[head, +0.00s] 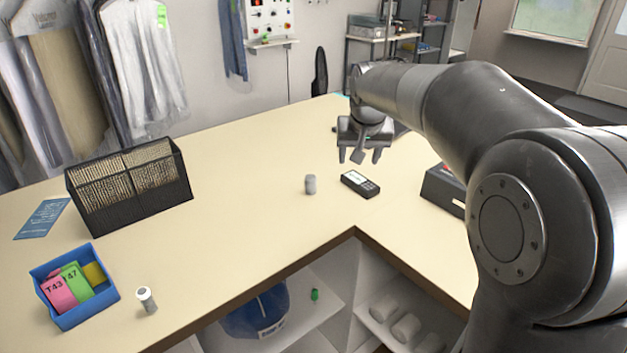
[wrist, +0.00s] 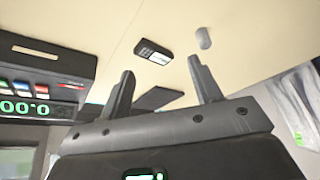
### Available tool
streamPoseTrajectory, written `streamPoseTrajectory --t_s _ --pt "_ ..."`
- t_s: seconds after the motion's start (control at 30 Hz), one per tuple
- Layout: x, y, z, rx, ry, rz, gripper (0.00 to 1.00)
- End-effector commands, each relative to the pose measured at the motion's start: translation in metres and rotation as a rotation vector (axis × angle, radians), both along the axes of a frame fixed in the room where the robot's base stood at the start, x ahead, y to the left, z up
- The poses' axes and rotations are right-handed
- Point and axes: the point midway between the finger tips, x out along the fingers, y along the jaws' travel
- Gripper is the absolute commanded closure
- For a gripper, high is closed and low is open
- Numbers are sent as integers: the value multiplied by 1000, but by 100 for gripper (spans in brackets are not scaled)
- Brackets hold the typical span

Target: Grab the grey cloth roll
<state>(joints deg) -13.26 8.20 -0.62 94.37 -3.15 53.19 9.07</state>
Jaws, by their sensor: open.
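A small grey cylinder (head: 310,185), which looks like the grey cloth roll, stands on the cream counter (head: 235,190) near its inner corner. It also shows in the wrist view (wrist: 203,38), beyond the fingertips. My gripper (head: 359,156) is open above the counter, behind and to the right of the roll and apart from it. In the wrist view its two fingers (wrist: 161,72) are spread with nothing held between them. Several pale rolls (head: 405,326) lie on the shelf under the counter; I cannot tell their material.
A dark card terminal (head: 361,184) lies just right of the grey cylinder. A black box device (head: 443,188) sits farther right. A black mesh basket (head: 130,185), a blue tag tray (head: 75,286) and a grey-white cylinder (head: 147,299) are at left. The counter left of the roll is clear.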

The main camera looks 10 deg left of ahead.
Motion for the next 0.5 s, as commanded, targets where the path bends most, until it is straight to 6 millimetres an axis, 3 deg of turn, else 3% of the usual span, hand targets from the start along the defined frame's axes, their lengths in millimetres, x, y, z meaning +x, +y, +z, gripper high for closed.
streamPoseTrajectory --t_s 0.03,0.2,0.5 --pt "18 12 -9 -2 7 7 42" --pt "69 49 -36 -5 16 23 42" --pt "135 112 -95 -12 30 47 42"
